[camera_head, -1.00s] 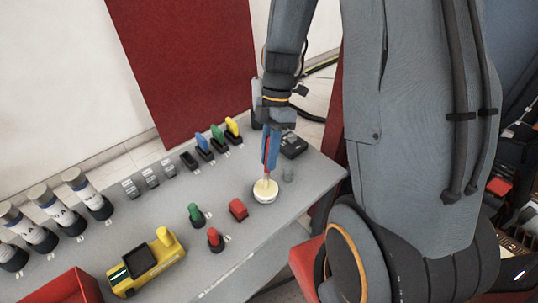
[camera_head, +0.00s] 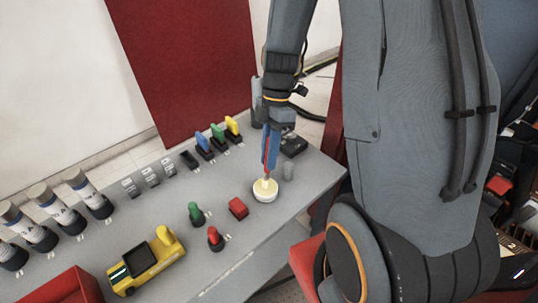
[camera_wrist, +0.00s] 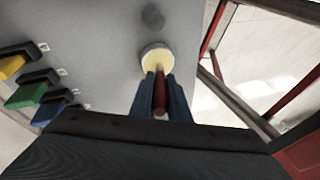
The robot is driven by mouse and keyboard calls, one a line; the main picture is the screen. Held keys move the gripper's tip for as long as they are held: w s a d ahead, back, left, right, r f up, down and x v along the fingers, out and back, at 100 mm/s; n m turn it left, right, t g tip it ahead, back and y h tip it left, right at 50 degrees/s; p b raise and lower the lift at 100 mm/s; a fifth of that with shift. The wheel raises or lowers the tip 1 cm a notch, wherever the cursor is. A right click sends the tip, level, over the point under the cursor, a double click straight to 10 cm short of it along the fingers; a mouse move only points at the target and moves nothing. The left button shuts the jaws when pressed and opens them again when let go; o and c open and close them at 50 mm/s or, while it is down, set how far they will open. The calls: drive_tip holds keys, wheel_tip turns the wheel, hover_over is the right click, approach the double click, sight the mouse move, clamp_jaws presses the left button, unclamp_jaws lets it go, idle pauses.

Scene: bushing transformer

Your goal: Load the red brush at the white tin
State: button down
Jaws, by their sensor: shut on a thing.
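The white tin (camera_head: 265,195) stands on the grey table near its right end, round and open, with a pale yellow inside. My gripper (camera_head: 268,160) points down just above it. It is shut on the red brush (camera_head: 266,146), which it holds roughly upright. The brush's pale tip is at the tin's opening; how deep it reaches is hard to tell. In the wrist view the brush's red handle (camera_wrist: 160,92) lies between my two blue fingers, and the tin (camera_wrist: 156,55) is just beyond them.
Blue, green and yellow brushes (camera_head: 232,125) stand in dark holders at the back, beside an empty-looking holder (camera_head: 189,160). A red block (camera_head: 238,208), a grey cylinder (camera_head: 288,169) and a dark box (camera_head: 292,144) are near the tin. A yellow toy truck (camera_head: 145,262) stands front left.

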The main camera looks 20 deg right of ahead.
idle(0.4)
drive_tip(key=shift+r+p, duration=2.7)
drive_tip(key=shift+r, duration=0.8)
